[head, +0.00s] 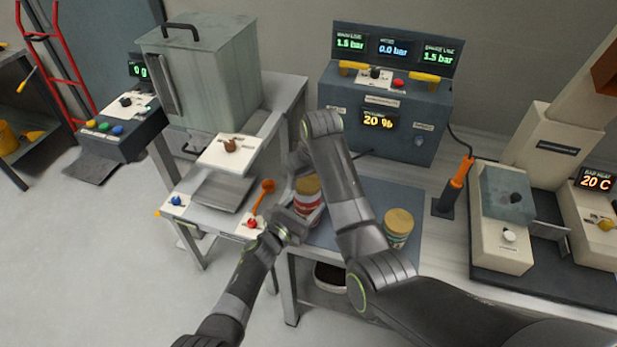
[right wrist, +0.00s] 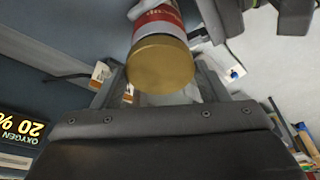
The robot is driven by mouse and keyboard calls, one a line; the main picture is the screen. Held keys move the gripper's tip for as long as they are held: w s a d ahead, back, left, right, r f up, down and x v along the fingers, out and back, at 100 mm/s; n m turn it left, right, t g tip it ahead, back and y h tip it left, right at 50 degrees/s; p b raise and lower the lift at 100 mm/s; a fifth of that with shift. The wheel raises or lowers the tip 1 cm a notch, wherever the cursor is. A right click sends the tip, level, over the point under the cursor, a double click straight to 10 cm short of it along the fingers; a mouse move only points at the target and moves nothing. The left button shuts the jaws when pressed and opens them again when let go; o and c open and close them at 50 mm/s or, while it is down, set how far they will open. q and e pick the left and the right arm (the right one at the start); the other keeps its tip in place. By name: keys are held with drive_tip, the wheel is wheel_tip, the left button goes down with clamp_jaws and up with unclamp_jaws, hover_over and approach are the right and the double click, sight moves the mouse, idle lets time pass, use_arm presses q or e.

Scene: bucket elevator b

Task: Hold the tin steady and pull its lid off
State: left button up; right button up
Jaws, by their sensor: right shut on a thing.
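The tin (head: 307,204), red and white with a gold lid (head: 306,185), stands upright at the left edge of the blue-grey table top. In the right wrist view the gold lid (right wrist: 161,66) sits on the red tin body (right wrist: 158,18), with no clear gap visible. My right gripper (head: 302,176) is shut on the lid, one finger on each side. My left gripper (head: 302,213) comes in from the lower left and is shut around the tin's body, low down. Its far finger is mostly hidden by the tin.
A second gold-lidded tin (head: 398,222) stands on the table (head: 368,193), right of my right forearm. A machine with an orange-knobbed lever (head: 265,187) is close on the left. A gauge console (head: 385,125) stands behind. A dark bowl (head: 330,277) is on the lower shelf.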

sight(308, 181)
drive_tip(key=shift+r, duration=2.05)
use_arm(q)
drive_tip(key=o, duration=1.5)
drive_tip(key=shift+c, duration=0.2)
